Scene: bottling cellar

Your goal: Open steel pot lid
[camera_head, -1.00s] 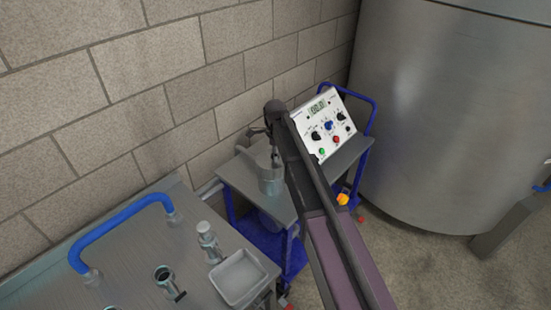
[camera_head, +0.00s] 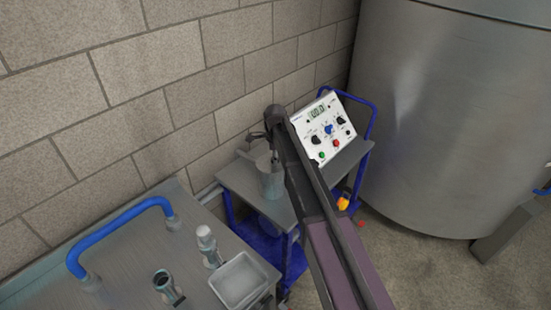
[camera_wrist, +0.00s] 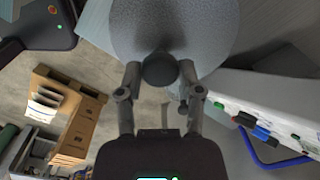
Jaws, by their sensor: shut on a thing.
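The steel pot (camera_head: 271,182) stands on the small blue-framed cart, partly hidden behind my arm in the head view. Its lid (camera_head: 262,158) shows tilted at the top of the pot. In the wrist view the round grey lid (camera_wrist: 200,30) fills the top middle, with a dark round knob (camera_wrist: 159,70) at its near side. My gripper (camera_wrist: 160,78) is shut on the knob, one finger on each side. In the head view the gripper is mostly hidden by the arm. Whether the lid still touches the rim I cannot tell.
A control box (camera_head: 325,128) with dials stands on the cart (camera_head: 238,180) right of the pot. A brick wall is close behind. A steel table (camera_head: 120,250) with a blue handle, a square tray (camera_head: 240,281) and metal fittings is at front left. A large tank (camera_head: 450,110) stands at right.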

